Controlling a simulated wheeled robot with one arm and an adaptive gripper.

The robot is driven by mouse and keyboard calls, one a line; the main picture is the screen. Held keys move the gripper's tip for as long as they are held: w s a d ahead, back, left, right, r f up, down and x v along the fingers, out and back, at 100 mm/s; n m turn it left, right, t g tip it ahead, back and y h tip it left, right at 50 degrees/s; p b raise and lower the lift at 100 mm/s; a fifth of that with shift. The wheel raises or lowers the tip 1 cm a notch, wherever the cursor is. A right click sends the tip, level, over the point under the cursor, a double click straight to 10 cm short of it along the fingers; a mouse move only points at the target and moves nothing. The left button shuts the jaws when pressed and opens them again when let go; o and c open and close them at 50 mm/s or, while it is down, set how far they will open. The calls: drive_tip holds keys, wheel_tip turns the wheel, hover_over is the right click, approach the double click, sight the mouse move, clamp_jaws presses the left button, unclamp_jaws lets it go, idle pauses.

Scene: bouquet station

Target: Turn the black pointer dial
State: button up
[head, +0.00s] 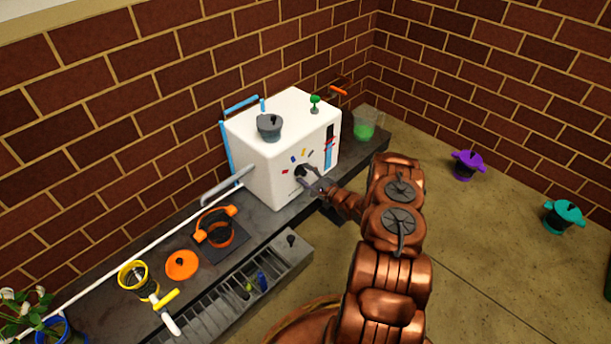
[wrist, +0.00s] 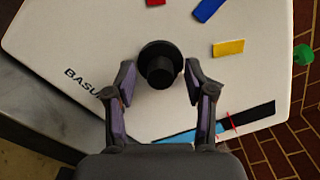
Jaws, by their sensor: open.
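The black pointer dial (wrist: 161,64) sits on the front face of the white machine (head: 262,168). In the wrist view it is a dark round base with a knob standing out, between and just beyond my fingertips. In the head view the dial (head: 300,171) is small and partly covered by my gripper (head: 311,184). My gripper also shows in the wrist view (wrist: 160,82), open, with one finger on each side of the dial. A gap shows beside the knob on both sides; I cannot tell whether the left fingertip touches the base. The dial's pointer mark is not clear.
Red, blue and yellow marks (wrist: 229,48) surround the dial. A blue-and-black strip gauge (head: 329,150) is on the same face. A grey pot (head: 270,127) stands on top. A beaker with green liquid (head: 364,128) is behind right.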

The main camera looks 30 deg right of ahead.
drive_tip(key=v, duration=1.2)
idle(0.3)
